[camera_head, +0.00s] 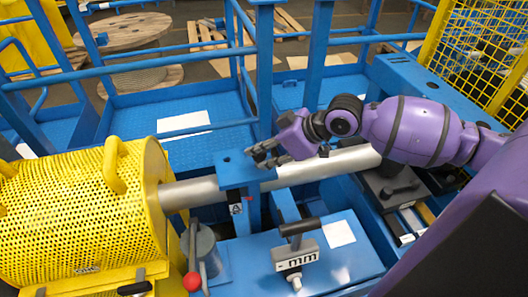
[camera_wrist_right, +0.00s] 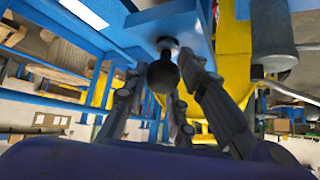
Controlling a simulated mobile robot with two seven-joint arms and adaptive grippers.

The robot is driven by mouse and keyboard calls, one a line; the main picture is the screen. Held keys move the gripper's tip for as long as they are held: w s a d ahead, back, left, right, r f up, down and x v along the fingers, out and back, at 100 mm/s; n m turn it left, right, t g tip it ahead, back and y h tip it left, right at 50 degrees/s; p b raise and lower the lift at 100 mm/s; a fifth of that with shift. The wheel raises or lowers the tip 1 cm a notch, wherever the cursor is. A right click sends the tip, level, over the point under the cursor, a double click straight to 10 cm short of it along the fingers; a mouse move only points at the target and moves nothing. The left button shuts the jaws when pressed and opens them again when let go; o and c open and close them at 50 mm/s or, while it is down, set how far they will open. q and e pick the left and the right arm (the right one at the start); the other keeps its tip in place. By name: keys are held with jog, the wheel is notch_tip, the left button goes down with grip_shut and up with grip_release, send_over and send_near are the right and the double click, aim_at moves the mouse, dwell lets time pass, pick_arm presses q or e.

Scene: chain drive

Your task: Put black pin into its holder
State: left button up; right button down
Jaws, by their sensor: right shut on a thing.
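My right gripper (camera_head: 265,155) is beside the blue bracket plate (camera_head: 232,166) that sits over the grey shaft. The gripper also shows in the right wrist view (camera_wrist_right: 165,88), its fingers shut around a dark round-ended piece, which looks like the black pin (camera_wrist_right: 163,75). I cannot tell whether the pin touches the plate or sits in a hole. In the head view the pin is hidden or too small to make out. My left gripper is not in view.
A yellow perforated guard (camera_head: 75,215) stands at the left, with the grey shaft (camera_head: 195,192) running from it. A black T-handle (camera_head: 300,228) and a red knob (camera_head: 192,281) stand in front. Blue rails (camera_head: 130,75) enclose the back.

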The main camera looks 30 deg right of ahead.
jog(key=shift+f, duration=0.3)
jog(key=c, duration=1.8)
grip_release()
jog(key=o, duration=0.3)
jog(key=shift+o, duration=0.2)
